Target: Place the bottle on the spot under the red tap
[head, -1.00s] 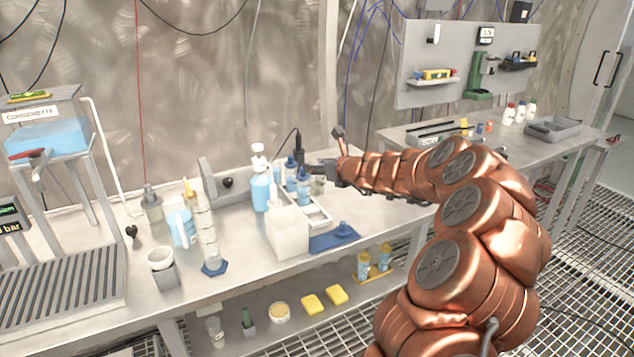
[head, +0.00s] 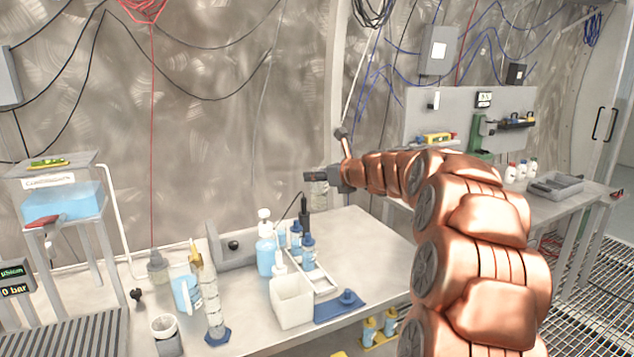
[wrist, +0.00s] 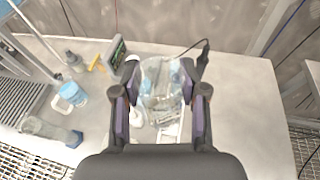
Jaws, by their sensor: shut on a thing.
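My gripper (wrist: 158,92) is shut on a clear, transparent bottle (wrist: 159,76), held between its two dark fingers in the wrist view. In the head view the gripper (head: 326,178) is raised above the bench, and the bottle (head: 320,194) hangs upright below it, clear of the bench top. The red tap (head: 42,222) is at the far left, on the front of a raised tank of blue liquid (head: 62,203). Below the tap is a slatted grey surface (head: 75,335); its front part is cut off. No marked spot can be made out there.
Between gripper and tap stand a measuring cylinder (head: 211,305), a blue-filled jug (head: 184,288), a white cup (head: 164,326) and a pump bottle (head: 265,250). A white rack with blue-capped bottles (head: 308,252) lies below the gripper. The bench's right end (head: 375,250) is clear.

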